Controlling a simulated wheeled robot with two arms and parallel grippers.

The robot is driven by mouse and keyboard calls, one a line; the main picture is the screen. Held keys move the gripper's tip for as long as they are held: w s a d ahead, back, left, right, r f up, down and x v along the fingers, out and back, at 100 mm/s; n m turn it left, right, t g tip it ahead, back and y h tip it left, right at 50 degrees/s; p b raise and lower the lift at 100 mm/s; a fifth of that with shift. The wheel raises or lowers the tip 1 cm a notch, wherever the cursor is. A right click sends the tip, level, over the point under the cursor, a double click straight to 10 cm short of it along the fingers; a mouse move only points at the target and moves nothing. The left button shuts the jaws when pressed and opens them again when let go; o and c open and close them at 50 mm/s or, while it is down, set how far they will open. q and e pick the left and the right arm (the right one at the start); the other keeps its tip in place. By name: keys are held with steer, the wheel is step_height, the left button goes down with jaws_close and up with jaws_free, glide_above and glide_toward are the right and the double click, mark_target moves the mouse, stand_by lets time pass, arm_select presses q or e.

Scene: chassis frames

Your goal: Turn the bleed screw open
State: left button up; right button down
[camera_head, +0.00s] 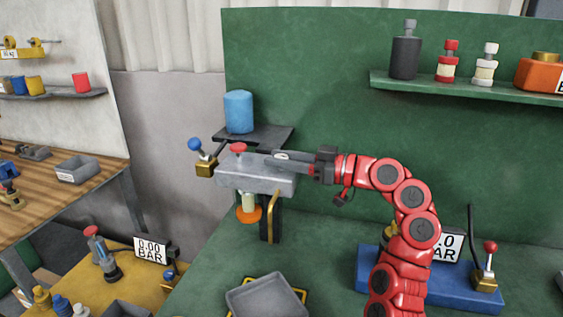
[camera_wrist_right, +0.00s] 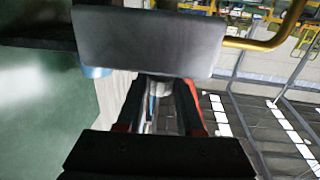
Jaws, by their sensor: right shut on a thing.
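A grey metal block (camera_head: 262,182) juts out from the green wall panel at the middle of the head view. A red knob (camera_head: 238,148) stands on its top. My right gripper (camera_head: 268,159) reaches in from the right, level, with its fingers along the top of the block. In the wrist view the fingers (camera_wrist_right: 160,92) are shut on a small grey piece beside the block (camera_wrist_right: 150,42), which I take for the bleed screw; the fingers hide most of it. My left gripper is not in view.
A blue cylinder (camera_head: 238,112) stands on a small dark shelf behind the block. A blue-knobbed lever (camera_head: 195,145) is left of it, a yellow handle (camera_head: 273,215) below. A grey tray (camera_head: 265,299) lies on the green bench. A gauge reading 0.00 BAR (camera_head: 151,248) stands at lower left.

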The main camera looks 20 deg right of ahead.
mark_target(280, 156)
steer(key=n+g+y+p, duration=0.1)
steer(key=n+g+p, duration=0.1)
steer(key=g, duration=0.1)
steer(key=n+g+y, duration=0.1)
steer(key=shift+r+g+y+p, duration=0.25)
steer(key=shift+g+y+p, duration=0.05)
steer(key=shift+p, duration=0.1)
steer(key=shift+f+n+g+y+p, duration=0.15)
steer(key=shift+n+g+y+p, duration=0.3)
steer(key=shift+n+g, duration=1.05)
steer(key=shift+f+n+g+y, duration=0.15)
steer(key=shift+n+g+y, duration=0.15)
steer(key=shift+g, duration=0.7)
steer(key=c, duration=0.5)
jaws_free()
steer(key=shift+a, duration=0.15)
steer(key=shift+c, duration=0.2)
